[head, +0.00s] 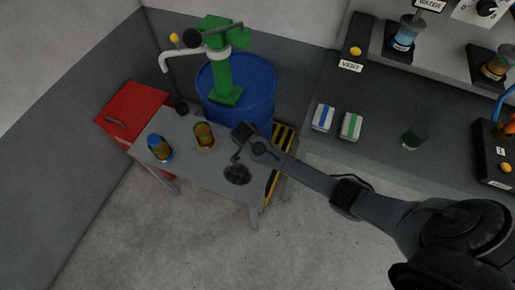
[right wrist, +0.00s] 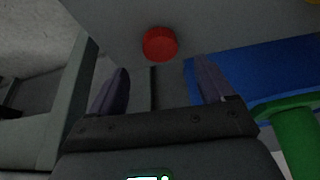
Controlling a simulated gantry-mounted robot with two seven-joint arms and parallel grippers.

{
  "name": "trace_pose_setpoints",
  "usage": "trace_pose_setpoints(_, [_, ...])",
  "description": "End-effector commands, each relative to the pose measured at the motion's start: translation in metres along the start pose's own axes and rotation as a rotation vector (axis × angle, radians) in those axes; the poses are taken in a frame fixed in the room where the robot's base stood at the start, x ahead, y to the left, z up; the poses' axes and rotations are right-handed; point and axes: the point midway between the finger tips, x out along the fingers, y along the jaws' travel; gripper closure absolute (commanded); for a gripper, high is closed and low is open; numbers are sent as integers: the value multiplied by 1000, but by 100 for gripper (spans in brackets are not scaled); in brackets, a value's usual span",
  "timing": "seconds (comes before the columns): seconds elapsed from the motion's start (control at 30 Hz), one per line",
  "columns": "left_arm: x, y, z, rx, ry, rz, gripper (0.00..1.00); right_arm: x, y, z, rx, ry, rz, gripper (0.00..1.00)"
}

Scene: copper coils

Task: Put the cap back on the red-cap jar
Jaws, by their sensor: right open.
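In the right wrist view a round red cap (right wrist: 160,44) lies on the grey surface, beyond my fingertips and roughly between them. My right gripper (right wrist: 160,76) is open and empty, its two dark fingers apart. In the head view my right gripper (head: 241,146) is over the right part of the small grey table, just right of an amber jar (head: 204,136). No cap can be made out on this jar. A second amber jar with blue on it (head: 159,148) stands further left. The red cap cannot be made out in the head view. My left gripper is not in view.
The small grey table (head: 203,176) bears the jars and a dark round patch (head: 237,174). A blue drum (head: 240,84) with a green pump (head: 224,77) stands behind it. A red cabinet (head: 130,108) is at left. A dark counter (head: 378,165) is at right.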

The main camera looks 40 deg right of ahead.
Motion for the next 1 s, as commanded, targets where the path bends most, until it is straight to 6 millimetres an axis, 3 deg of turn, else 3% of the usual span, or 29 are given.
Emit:
trace_pose_setpoints(0.37, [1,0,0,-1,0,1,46,3,0,0,0,0,0,19])
trace_pose_setpoints(0.73, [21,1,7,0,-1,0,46,45,-1,5,0,0,1,19])
trace_pose_setpoints(1.0, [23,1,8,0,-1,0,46,54,-1,4,0,0,-1,19])
